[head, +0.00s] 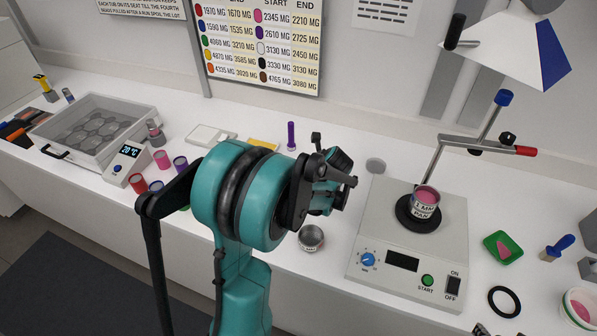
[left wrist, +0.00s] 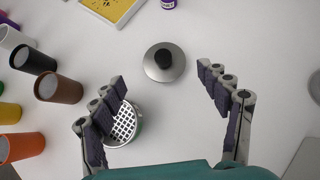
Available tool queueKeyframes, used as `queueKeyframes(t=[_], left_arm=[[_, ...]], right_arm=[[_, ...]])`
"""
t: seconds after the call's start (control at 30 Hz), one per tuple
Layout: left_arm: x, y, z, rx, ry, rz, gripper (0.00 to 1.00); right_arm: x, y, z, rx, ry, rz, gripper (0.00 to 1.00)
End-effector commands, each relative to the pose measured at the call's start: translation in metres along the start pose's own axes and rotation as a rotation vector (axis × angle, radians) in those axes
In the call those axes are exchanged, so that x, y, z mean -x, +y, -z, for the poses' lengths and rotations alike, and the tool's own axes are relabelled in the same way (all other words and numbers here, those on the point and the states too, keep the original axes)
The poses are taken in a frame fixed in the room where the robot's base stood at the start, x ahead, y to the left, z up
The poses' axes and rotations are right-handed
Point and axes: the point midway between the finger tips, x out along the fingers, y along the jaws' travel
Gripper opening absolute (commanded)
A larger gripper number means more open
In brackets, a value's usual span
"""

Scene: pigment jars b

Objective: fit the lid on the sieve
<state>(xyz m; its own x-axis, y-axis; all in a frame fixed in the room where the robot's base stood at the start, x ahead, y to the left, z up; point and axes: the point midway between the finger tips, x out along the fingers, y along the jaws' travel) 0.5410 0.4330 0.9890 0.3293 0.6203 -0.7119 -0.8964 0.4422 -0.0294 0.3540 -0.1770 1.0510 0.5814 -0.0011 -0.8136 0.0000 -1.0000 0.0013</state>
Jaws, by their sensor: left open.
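In the left wrist view the round grey lid (left wrist: 164,72) with a black knob lies on the white table, between and beyond my left gripper's (left wrist: 162,82) spread fingers. The gripper is open and empty. In the head view my left gripper (head: 330,184) is over the table and the lid is hidden. A metal sieve cup with mesh (left wrist: 124,124) is partly behind the left finger; a small metal cup (head: 311,238) stands below the gripper in the head view. A stack marked 1 MM and PAN (head: 425,203), with pink powder on top, stands on the shaker. My right gripper is not seen.
The grey shaker (head: 375,225) stands to the right of the left gripper. A lamp-like stand (head: 475,142) rises behind it. Several coloured jars (left wrist: 58,88) are at the left in the wrist view. A black ring (head: 504,301) and green tray (head: 503,246) lie at the right.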

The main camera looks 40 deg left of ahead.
Motion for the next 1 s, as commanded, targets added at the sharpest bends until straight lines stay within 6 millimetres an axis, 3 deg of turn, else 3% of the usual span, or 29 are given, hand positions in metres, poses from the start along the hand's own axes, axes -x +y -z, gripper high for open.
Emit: queueKeyframes(t=[0.37,0.6,0.87,1.0], left_arm=[[-0.040,-0.002,-0.001,-0.036,-0.006,-0.008,0.76],[-0.077,-0.005,-0.002,-0.034,-0.005,-0.009,0.76],[-0.082,-0.005,-0.004,-0.035,-0.005,-0.007,0.76],[-0.082,-0.005,-0.004,-0.035,-0.005,-0.007,0.44]], right_arm=[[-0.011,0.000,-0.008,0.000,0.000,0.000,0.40],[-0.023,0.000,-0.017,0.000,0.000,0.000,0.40],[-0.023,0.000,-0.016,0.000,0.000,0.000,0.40],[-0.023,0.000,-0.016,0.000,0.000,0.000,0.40]])
